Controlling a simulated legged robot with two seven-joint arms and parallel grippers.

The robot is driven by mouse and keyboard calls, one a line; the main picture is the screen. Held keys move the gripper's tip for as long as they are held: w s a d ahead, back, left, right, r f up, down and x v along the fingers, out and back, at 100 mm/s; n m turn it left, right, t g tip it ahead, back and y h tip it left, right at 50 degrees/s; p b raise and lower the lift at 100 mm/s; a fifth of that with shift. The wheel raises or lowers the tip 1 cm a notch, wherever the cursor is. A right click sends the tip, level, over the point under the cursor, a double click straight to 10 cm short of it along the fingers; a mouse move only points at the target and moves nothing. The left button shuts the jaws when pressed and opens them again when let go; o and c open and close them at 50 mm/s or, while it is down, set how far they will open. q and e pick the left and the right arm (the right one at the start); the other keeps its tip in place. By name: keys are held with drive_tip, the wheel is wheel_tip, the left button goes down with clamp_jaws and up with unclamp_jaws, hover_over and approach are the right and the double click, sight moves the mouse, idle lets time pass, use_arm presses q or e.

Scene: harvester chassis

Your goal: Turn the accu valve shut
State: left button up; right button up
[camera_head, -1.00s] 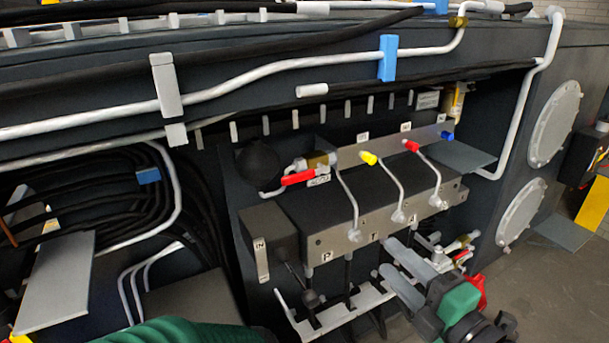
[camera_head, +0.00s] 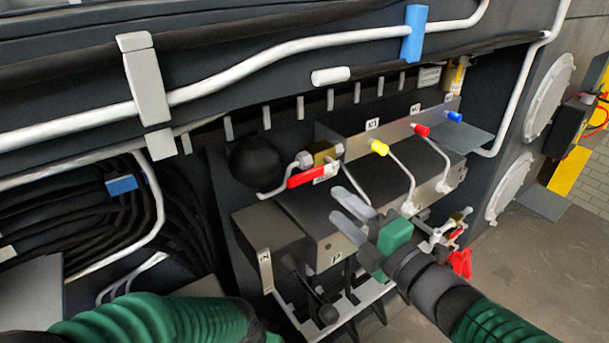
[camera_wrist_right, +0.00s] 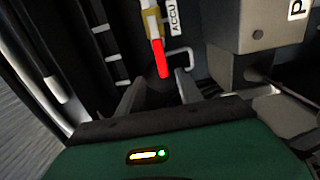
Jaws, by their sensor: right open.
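The accu valve has a red lever handle (camera_head: 306,178) on a brass body (camera_head: 325,155), at the left end of the valve block. The handle slopes slightly down to the left in the head view. In the right wrist view, the red handle (camera_wrist_right: 160,60) points toward my gripper beside a white ACCU label (camera_wrist_right: 173,17). My right gripper (camera_head: 342,205) is open and empty, below and right of the handle in the head view. In the right wrist view, the handle's end lies between the two fingers, apparently beyond them. My left gripper is out of view; only my green left arm shows.
The valve block (camera_head: 318,222) carries bent levers with yellow (camera_head: 379,148), red (camera_head: 421,130) and blue (camera_head: 455,117) knobs. A black ball (camera_head: 255,161) sits left of the valve. A white pipe (camera_head: 250,68) runs above. Open floor (camera_head: 520,270) lies right.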

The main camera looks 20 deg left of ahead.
sight(304, 182)
drive_tip(key=x, duration=0.4)
drive_tip(key=p+x, duration=0.1)
drive_tip(key=x, duration=0.8)
drive_tip(key=shift+s+a+f, duration=0.3)
drive_tip(key=shift+s+f, duration=0.05)
drive_tip(key=shift+w+d, duration=0.1)
drive_tip(key=shift+d, duration=0.55)
drive_tip(key=shift+c, duration=0.4)
drive_tip(key=shift+a, duration=0.35)
clamp_jaws()
drive_tip(key=shift+f, duration=0.2)
